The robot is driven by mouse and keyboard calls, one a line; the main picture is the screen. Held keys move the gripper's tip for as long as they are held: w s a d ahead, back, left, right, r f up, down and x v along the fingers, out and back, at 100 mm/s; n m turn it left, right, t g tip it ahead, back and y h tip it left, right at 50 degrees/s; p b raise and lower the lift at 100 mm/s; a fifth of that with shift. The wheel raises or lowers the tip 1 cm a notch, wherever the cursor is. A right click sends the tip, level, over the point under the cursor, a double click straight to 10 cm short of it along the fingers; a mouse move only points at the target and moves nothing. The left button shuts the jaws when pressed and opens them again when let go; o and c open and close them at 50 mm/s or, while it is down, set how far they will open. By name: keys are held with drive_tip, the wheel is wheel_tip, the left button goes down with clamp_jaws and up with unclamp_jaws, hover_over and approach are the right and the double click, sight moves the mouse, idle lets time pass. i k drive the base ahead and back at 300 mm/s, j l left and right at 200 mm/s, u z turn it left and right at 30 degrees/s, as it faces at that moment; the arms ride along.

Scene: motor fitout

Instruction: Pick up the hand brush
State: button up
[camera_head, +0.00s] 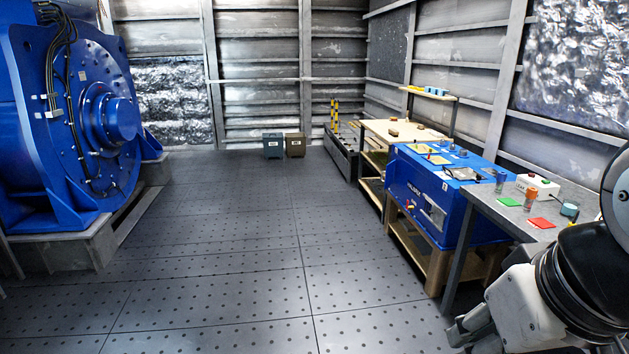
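I cannot make out the hand brush for certain. Small brown items (393,133) lie on the light wooden bench top (425,138), too small to identify. My gripper (462,333) is at the bottom right, low in front of the grey table, apart from all the benches. Its fingers are partly cut off by the picture's lower edge, so I cannot tell whether they are open or shut. I see nothing held in it.
A blue workbench (425,195) and a grey table (490,208) with coloured squares and cups line the right wall. A large blue motor (70,120) stands at left. Two bins (272,146) stand at the back. The middle floor (230,240) is clear.

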sight(392, 132)
drive_tip(key=i+z, duration=0.1)
drive_tip(key=i, duration=3.75)
drive_tip(key=i+z, duration=0.25)
drive_tip(key=i, duration=0.15)
drive_tip(key=i+j+z, duration=0.2)
drive_tip(key=i, duration=0.2)
drive_tip(key=i+j+z, duration=0.25)
drive_tip(key=i, duration=0.15)
drive_tip(key=i+j, duration=0.4)
drive_tip(key=i, duration=0.15)
drive_tip(key=i+j, duration=0.35)
drive_tip(key=i, duration=0.2)
drive_tip(key=i+j, duration=0.4)
drive_tip(key=i, duration=0.15)
drive_tip(key=i+j, duration=0.4)
drive_tip(key=i, duration=0.15)
